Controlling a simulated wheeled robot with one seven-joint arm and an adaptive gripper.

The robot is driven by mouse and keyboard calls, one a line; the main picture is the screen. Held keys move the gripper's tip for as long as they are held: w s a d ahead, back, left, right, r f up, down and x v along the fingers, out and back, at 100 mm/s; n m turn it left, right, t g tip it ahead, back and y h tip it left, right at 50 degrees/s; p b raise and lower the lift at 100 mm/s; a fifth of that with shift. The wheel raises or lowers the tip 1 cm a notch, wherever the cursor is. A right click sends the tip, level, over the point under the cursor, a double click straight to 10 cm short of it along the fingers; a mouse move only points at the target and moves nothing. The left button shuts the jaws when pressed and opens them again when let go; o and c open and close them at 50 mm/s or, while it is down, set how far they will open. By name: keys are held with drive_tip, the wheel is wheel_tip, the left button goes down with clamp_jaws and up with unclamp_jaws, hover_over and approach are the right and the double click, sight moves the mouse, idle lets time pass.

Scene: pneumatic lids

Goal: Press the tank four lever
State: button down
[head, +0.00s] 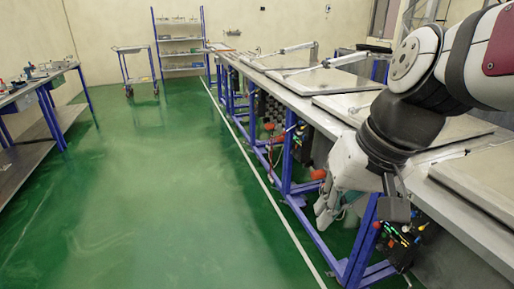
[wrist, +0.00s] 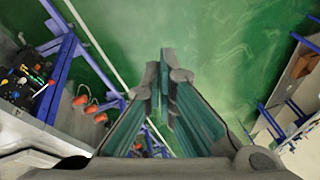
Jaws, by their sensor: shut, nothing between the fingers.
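My gripper (head: 326,212) hangs at the front edge of the bench on the right in the head view, pointing down over the aisle. In the wrist view my gripper (wrist: 164,72) shows shut and empty, its fingers close together. A valve panel (head: 400,236) with small coloured fittings sits under the bench, just right of my gripper and apart from it. The wrist view shows a similar panel (wrist: 24,80) at the left, with a thin red-and-white lever (wrist: 42,88). Which lever belongs to tank four cannot be told.
Tanks with flat grey lids (head: 345,80) line the long bench, which has blue legs (head: 288,155). Orange-red parts (wrist: 92,109) hang beside the blue frame. The green floor (head: 170,190) is clear. A workbench (head: 40,85) stands left, and a cart (head: 135,65) and shelves stand behind.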

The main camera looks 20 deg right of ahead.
drive_tip(key=w+d+f+m+t+y+b, duration=0.3)
drive_tip(key=w+d+f+m+b, duration=0.1)
drive_tip(key=w+d+f+b, duration=0.65)
drive_tip(key=w+d+f+m+t+y+b, duration=0.3)
drive_tip(key=w+d+f+m+b, duration=0.3)
drive_tip(key=w+f+b, duration=0.6)
drive_tip(key=s+d+f+m+t+h+b, duration=0.2)
drive_tip(key=s+d+f+h+b, duration=0.1)
drive_tip(key=d+f, duration=0.4)
drive_tip(key=s+d+f+m+t+h+b, duration=0.3)
drive_tip(key=d+f, duration=0.4)
drive_tip(key=d, duration=0.6)
drive_tip(key=s+d+f+m+t+h+b, duration=0.3)
drive_tip(key=d+f+b, duration=0.2)
drive_tip(key=d+f, duration=0.3)
drive_tip(key=shift+d, duration=0.9)
drive_tip(key=shift+w, duration=0.1)
drive_tip(key=w, duration=0.3)
drive_tip(key=w+b, duration=0.1)
drive_tip(key=w, duration=0.2)
drive_tip(key=w+b, duration=0.1)
drive_tip(key=w, duration=0.3)
drive_tip(key=shift+d+f, duration=0.1)
drive_tip(key=shift+d, duration=0.15)
